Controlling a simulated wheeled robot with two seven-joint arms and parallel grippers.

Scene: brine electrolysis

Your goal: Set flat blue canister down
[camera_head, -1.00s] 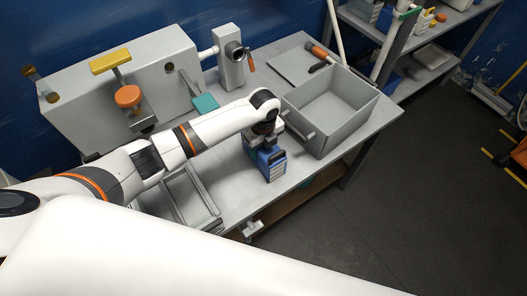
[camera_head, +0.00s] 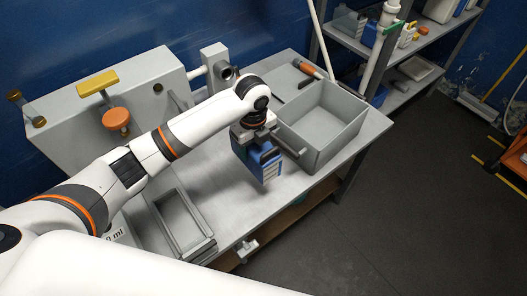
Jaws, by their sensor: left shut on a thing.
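The flat blue canister (camera_head: 265,166) is a blue block with a dark face, near the middle of the head view. My left gripper (camera_head: 254,141) comes down on it from above and is shut on its upper part. The canister hangs tilted over the grey table (camera_head: 225,192), to the left of the grey open bin. I cannot tell whether its lower edge touches the table. The fingertips are mostly hidden by the wrist and the canister. My right gripper is not in view.
The open grey bin (camera_head: 341,131) stands right of the canister. A shallow grey tray (camera_head: 181,228) lies to the left. A grey block apparatus with an orange knob (camera_head: 115,119) stands behind. Bare table lies in front of the canister.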

